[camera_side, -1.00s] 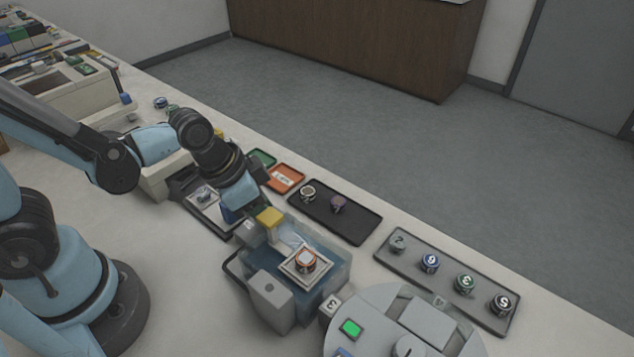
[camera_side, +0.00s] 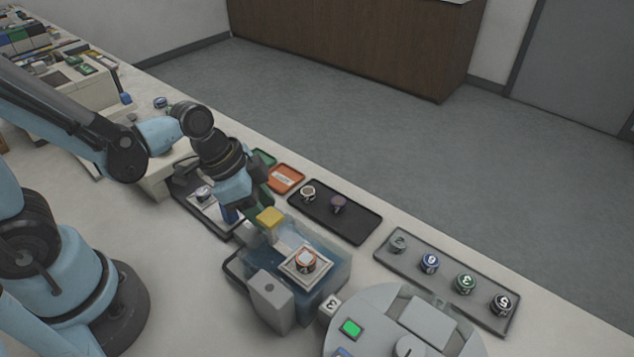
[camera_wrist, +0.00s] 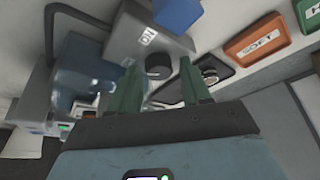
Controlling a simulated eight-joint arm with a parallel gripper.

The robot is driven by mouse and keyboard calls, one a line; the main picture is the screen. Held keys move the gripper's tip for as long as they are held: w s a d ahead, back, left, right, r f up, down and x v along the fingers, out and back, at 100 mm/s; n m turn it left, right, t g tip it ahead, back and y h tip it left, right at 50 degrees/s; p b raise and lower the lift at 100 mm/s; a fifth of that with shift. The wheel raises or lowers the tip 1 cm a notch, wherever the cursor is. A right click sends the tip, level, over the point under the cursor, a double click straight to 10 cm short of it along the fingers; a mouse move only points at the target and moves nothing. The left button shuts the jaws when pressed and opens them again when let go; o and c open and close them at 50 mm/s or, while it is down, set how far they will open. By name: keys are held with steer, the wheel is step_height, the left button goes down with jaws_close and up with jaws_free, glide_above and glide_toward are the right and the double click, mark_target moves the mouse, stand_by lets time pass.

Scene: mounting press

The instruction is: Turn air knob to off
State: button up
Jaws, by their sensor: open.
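A dark round knob (camera_wrist: 158,67), which I take for the air knob, sits beside a grey box (camera_wrist: 135,32) with a white label that seems to read "ON" in the wrist view. My gripper (camera_wrist: 158,63) has two green fingers, spread apart, with the knob showing between their tips. I cannot tell whether the fingers touch it or how far off it is. In the side view my gripper (camera_side: 258,212) points down behind the yellow block of the press station, and the knob is hidden there.
A clear-walled blue tank (camera_side: 322,290) with a yellow block (camera_side: 269,217) stands close to my gripper. An orange "SOFT" tray (camera_wrist: 262,40) and a black tray (camera_side: 335,212) lie beyond it. A grey tray (camera_side: 446,280) holds several numbered pucks. A round grey machine (camera_side: 380,320) stands at the front.

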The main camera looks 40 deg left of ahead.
steer(key=m+g+h, duration=0.1)
steer(key=m, duration=0.3)
steer(key=shift+a+r+m+g, duration=0.1)
steer(key=shift+r+m+g, duration=0.1)
steer(key=shift+m+g, duration=0.15)
steer(key=v, duration=1.2)
steer(key=shift+w+d+g+y, duration=0.85)
steer(key=shift+w+d+y, duration=0.25)
steer(key=shift+d+y, duration=1.2)
step_height(320, 180, down, 11)
steer(key=shift+d+f, duration=0.1)
steer(key=shift+d, duration=0.05)
steer(key=shift+f+m, duration=0.25)
steer(key=shift+m, duration=0.5)
steer(key=s+a+r+n+t+h, duration=0.1)
steer(key=r+n, duration=0.4)
steer(key=r, duration=0.7)
steer(key=shift+s+a+r+n+t+h, duration=0.25)
steer(key=shift+s+t, duration=0.45)
steer(key=shift+s, duration=0.45)
